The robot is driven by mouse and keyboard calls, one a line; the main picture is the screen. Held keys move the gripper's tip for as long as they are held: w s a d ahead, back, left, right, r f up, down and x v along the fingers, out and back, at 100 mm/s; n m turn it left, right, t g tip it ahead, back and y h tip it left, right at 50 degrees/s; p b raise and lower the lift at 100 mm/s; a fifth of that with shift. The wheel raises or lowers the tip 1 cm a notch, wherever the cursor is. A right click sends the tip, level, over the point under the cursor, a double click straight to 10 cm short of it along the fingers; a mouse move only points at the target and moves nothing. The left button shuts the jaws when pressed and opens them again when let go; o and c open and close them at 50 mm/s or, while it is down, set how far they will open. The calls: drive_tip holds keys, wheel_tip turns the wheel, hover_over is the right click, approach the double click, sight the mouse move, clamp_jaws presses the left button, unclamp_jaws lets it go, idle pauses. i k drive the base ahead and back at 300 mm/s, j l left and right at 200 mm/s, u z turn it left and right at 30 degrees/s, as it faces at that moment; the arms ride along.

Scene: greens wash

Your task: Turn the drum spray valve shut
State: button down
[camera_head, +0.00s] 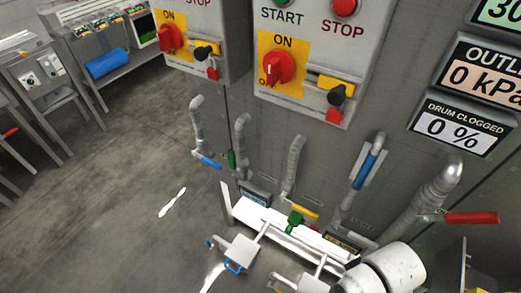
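Several lever valves sit on pipes along the grey machine front. A yellow lever (305,213) is on the middle pipe. A second blue lever (365,169) stands steeply along its pipe. A red lever (470,218) lies sideways at the right. A green handle (295,222) is at the white trough. The valve labels are too small to read, so I cannot tell which is the drum spray valve.
Control boxes with red ON knobs (279,67) are above the pipes. A display (462,128) reads drum clogged 0 %. Grey floor (110,190) is open at the left, with benches beyond.

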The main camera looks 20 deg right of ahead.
sight(231, 153)
drive_tip(key=i+j+u, duration=0.4)
drive_tip(key=i+j, duration=0.85)
